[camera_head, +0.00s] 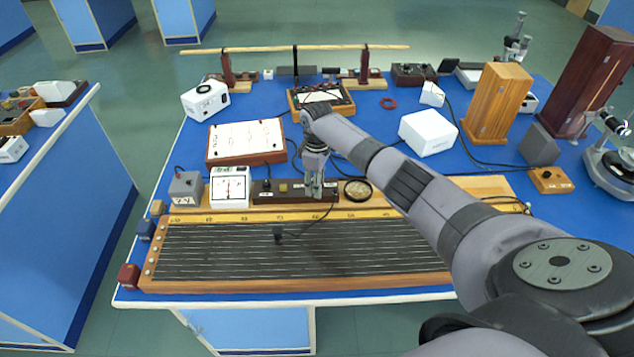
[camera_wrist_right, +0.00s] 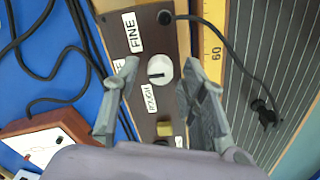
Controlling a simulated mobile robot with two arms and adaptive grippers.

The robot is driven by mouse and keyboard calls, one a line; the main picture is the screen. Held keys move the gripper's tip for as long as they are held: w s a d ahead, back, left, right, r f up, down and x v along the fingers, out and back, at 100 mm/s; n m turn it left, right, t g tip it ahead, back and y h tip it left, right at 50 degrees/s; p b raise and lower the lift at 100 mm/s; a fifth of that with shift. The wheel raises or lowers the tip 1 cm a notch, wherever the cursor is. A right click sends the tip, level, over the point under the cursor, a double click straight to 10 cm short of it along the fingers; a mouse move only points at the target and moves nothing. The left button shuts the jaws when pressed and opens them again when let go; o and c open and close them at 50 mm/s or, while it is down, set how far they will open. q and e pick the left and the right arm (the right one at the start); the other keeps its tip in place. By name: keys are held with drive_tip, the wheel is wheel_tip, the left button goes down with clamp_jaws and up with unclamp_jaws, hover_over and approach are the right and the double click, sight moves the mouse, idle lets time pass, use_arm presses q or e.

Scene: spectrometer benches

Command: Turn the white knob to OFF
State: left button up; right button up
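The white knob (camera_wrist_right: 161,71) sits on a dark brown panel (camera_wrist_right: 139,55) in the right wrist view. A short dark line marks its face. Labels reading FINE (camera_wrist_right: 132,32) and apparently ROUGH (camera_wrist_right: 148,97) lie beside it; another label is partly hidden behind a finger, and I cannot read OFF. My right gripper (camera_wrist_right: 160,78) is open, with one finger on each side of the knob; contact is not clear. In the head view my right gripper (camera_head: 315,190) points down at the panel (camera_head: 264,196) and hides the knob. My left gripper is not in view.
A brass-coloured button (camera_wrist_right: 165,128) is near the knob. A black cable runs from the panel to a jockey (camera_head: 279,234) on the wire board (camera_head: 300,280). A white-faced meter (camera_head: 230,184) stands left; a round lens-like dial (camera_head: 357,190) lies right.

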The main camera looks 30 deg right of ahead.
drive_tip(key=shift+o, duration=0.2)
wheel_tip(320, 180, up, 12)
idle(0.5)
drive_tip(key=shift+f, duration=0.1)
idle(0.4)
